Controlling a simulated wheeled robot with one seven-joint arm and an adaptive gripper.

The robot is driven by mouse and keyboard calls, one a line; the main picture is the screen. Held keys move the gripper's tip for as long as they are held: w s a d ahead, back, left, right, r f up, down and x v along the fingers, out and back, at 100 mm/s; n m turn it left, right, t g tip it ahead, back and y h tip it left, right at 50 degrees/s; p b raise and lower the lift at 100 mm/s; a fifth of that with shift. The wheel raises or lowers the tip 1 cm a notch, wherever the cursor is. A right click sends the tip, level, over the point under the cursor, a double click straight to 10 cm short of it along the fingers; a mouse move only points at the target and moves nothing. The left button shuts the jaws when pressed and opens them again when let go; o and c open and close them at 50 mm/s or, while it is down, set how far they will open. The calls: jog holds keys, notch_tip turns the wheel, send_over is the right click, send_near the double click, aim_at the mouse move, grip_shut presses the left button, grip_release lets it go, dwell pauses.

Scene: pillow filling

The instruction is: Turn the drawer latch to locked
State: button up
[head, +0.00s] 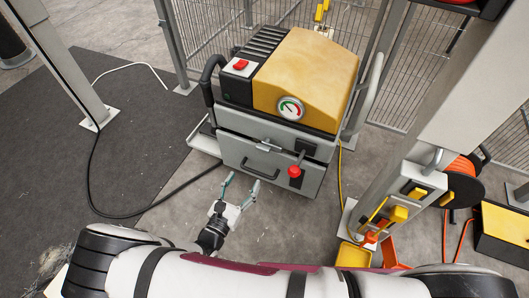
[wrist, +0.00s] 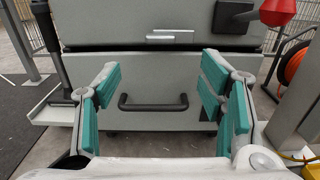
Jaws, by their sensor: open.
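The drawer (head: 262,173) is a grey front low on the machine, with a dark bar handle (head: 260,168). In the wrist view the handle (wrist: 153,103) sits between my fingers, beyond them. The latch (head: 299,160) is a lever with a red knob (head: 294,171), to the right of the handle over a dark plate. In the wrist view the red knob (wrist: 277,12) is at the top right, partly cut off by the frame edge. My gripper (head: 241,187) is open and empty in front of the drawer, below and left of the knob. Its teal-padded fingers (wrist: 163,95) are spread wide.
The machine has a yellow hood (head: 308,80), a gauge (head: 290,108) and a red switch (head: 241,64). A grey post (head: 395,180) with yellow fittings and an orange cable reel (head: 460,170) stand at right. A black cable (head: 120,216) crosses the floor at left.

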aim_at(262, 150)
jog(key=b+x, duration=0.4)
jog(key=x, duration=0.9)
jog(key=shift+w, duration=0.3)
jog(key=shift+c, duration=0.5)
jog(key=c, duration=1.1)
